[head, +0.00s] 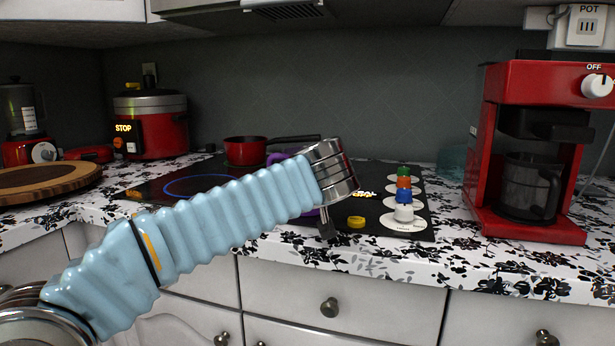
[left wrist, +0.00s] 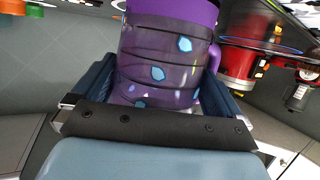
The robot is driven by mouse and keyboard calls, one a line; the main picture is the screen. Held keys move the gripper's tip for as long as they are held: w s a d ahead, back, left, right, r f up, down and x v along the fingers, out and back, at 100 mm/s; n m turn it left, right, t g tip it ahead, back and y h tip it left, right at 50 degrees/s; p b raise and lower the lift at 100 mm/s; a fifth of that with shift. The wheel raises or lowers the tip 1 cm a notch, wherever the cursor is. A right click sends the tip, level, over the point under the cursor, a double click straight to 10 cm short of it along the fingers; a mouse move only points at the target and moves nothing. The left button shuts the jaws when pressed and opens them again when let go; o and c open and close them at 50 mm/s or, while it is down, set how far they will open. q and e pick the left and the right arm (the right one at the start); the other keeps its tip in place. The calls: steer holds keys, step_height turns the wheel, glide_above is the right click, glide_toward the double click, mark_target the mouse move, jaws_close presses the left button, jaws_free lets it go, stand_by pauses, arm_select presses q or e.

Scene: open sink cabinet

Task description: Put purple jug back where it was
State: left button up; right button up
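The purple jug (left wrist: 165,52) fills the middle of the left wrist view, with dark bands and pale blue spots. My left gripper (left wrist: 158,78) has one finger on each side of it, and both appear to press on its sides. In the head view my light blue left arm hides most of the jug; only small purple parts (head: 279,157) show behind the wrist, over the cooktop. The left gripper (head: 326,224) is mostly hidden there too. I cannot tell whether the jug touches the surface below. My right gripper is in neither view.
The black cooktop (head: 368,222) carries a red pan (head: 246,151) and coloured knobs (head: 403,196) at its right. A red coffee machine (head: 535,150) stands right. A red cooker (head: 150,125), a blender (head: 22,122) and a round wooden board (head: 48,181) are left. Flowered counter (head: 480,253) is free in front.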

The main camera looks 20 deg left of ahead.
arm_select(q)
steer(key=shift+r, duration=0.25)
steer(key=shift+s+d, duration=0.1)
steer(key=shift+s, duration=0.15)
steer(key=b+v, duration=0.1)
steer(key=v, duration=1)
steer(key=shift+s, duration=0.25)
